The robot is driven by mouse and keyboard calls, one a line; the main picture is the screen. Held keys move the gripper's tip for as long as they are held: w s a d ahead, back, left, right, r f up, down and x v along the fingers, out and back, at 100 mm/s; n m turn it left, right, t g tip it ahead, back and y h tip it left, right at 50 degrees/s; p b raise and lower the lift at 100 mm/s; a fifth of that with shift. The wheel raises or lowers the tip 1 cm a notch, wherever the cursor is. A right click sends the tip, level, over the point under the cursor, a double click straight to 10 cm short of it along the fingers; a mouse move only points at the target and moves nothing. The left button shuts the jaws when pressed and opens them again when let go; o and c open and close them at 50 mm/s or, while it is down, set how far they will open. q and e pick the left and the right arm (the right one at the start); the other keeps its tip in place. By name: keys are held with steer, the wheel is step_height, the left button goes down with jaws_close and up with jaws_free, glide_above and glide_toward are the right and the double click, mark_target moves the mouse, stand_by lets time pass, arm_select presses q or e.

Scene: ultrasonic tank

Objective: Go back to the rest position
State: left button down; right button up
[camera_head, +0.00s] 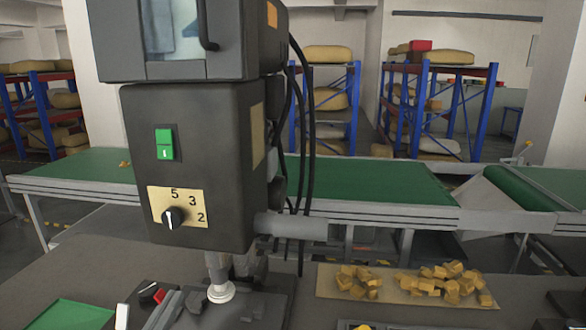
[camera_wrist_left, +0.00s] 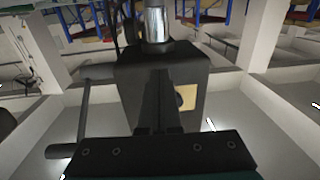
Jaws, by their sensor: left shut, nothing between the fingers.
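My left gripper (camera_head: 170,305) is low in the head view, in front of and below the big dark machine (camera_head: 190,120). Its two dark fingers lie close together, shut and empty. In the left wrist view the shut fingers (camera_wrist_left: 154,85) point towards the machine's dark head (camera_wrist_left: 190,75), which appears upside down, with its chrome spindle (camera_wrist_left: 154,22) at the top. I cannot tell the exact gap between fingertips and machine. My right gripper is in neither view.
The machine's spindle (camera_head: 221,290) stands right of the gripper. A flat board (camera_head: 335,291) with several yellow-brown chunks lies at right. A green panel (camera_head: 75,315) is at lower left. A green conveyor (camera_head: 350,185) and loaded blue racks (camera_head: 355,105) stand behind.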

arm_select(q)
steer(key=s+d+f+g, duration=0.2)
steer(key=s+f+g, duration=0.6)
steer(key=f, duration=0.5)
steer(key=s+d+f+m+g+y, duration=0.1)
steer(key=s+f+g, duration=0.2)
steer(key=s, duration=0.3)
steer(key=s+d+f+g, duration=0.1)
steer(key=s+f+g, duration=0.25)
steer(key=s, duration=0.25)
step_height(320, 180, down, 27)
steer(key=s+g+b, duration=0.1)
steer(key=s+b, duration=0.2)
steer(key=b, duration=0.2)
steer(key=s+a+f+g+b, duration=0.1)
steer(key=s+a+f+b, duration=0.2)
steer(key=s+f, duration=1.2)
step_height(320, 180, down, 4)
steer(key=shift+f+m+b, duration=0.1)
steer(key=shift+m+b, duration=0.3)
steer(key=shift+b, duration=0.6)
steer(key=c, duration=1.5)
jaws_free()
steer(key=shift+s+g, duration=0.1)
steer(key=shift+g, duration=0.15)
